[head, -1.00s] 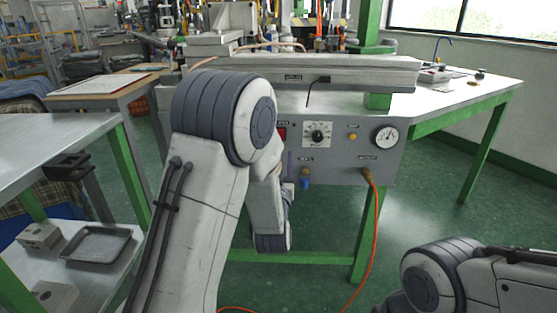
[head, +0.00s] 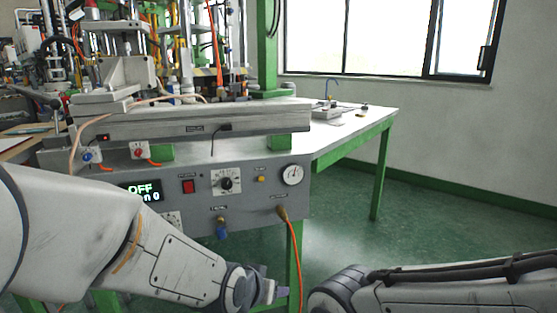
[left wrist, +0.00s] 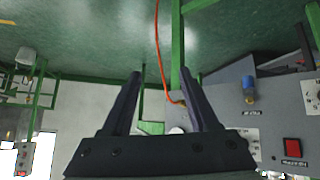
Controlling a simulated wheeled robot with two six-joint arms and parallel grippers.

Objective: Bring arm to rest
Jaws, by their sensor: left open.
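My left arm comes in from the left in the head view and reaches across the lower front of the wax machine. My left gripper (head: 276,292) is small at the end of that arm, in front of the machine's legs. In the left wrist view the left gripper (left wrist: 160,73) has its two dark fingers apart, with nothing held between them. My right arm lies at the lower right of the head view; its gripper is out of view.
The grey control panel (head: 255,200) has a display reading OFF, a red switch, a dial and a gauge (head: 292,174). An orange hose (head: 297,250) hangs from it near the left gripper. A green-legged table (head: 350,127) stands behind. Green floor lies open at right.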

